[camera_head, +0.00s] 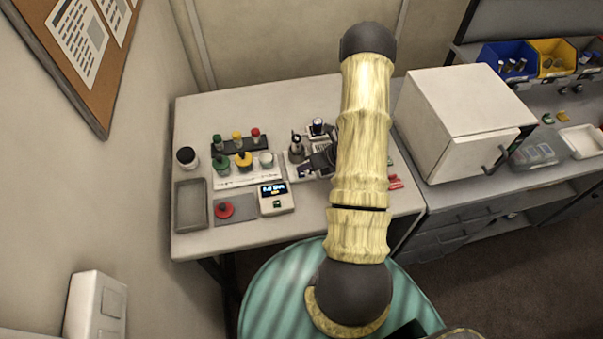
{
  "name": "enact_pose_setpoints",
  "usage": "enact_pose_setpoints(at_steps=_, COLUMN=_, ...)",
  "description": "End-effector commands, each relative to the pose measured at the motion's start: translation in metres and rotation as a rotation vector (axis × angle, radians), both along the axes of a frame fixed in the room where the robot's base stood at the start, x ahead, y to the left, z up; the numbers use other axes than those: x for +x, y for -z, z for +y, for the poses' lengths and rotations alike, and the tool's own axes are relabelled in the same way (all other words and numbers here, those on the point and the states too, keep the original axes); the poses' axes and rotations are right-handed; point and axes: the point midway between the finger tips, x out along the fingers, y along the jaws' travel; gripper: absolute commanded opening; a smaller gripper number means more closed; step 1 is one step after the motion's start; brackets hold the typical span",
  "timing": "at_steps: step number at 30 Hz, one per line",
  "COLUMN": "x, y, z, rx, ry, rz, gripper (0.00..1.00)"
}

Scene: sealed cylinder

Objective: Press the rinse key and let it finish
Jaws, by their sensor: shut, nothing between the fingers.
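My gripper (319,161) shows as a dark shape just left of my arm, low over the right part of the white table. Its fingers are small in view and shut, with nothing seen between them. They are close to a small device (305,171) with a dark face, partly covered by the gripper; I cannot tell whether they touch it. No key marked rinse can be read. A white box with a lit display (274,191) stands in front and to the left, with a small green mark below its display.
The table (240,105) holds a rack with green, yellow and red caps (238,144), several capped jars, a black-topped jar (187,157), a grey tray (191,206) and a red disc (224,210). A white cabinet (452,120) stands right of my arm. The table's back is clear.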

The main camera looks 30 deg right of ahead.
Motion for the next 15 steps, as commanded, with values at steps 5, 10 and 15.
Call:
enact_pose_setpoints(at_steps=5, x=0.0000, y=0.0000, z=0.0000, rx=0.000, ry=0.000, rz=0.000, gripper=0.00)
enact_pose_setpoints(at_steps=10, x=-0.0001, y=0.0032, z=-0.0001, rx=0.000, ry=0.000, rz=0.000, gripper=0.00)
enact_pose_setpoints(at_steps=15, x=-0.0002, y=0.0087, z=-0.0003, rx=0.001, ry=0.001, rz=0.000, gripper=0.00)
